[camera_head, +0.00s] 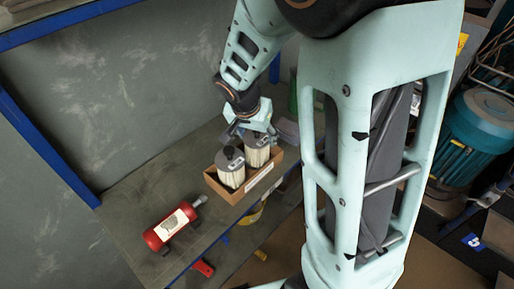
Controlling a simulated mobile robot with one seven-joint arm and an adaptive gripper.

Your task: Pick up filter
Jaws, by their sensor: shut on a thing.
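Two pale cylindrical filters with dark tops are at a small open cardboard box (227,192) on the grey shelf. The left filter (231,173) stands upright in the box. The right filter (257,156) is under my gripper (251,130), which reaches down from above and is shut on its top. The right filter's lower end is at or inside the box; I cannot tell whether it is lifted. The fingertips are small and partly hidden by the gripper body.
A red cylinder (171,228) with a white label lies on the shelf (135,205) left of the box. A green cone-like object (292,100) stands behind. A teal motor (484,122) is at far right.

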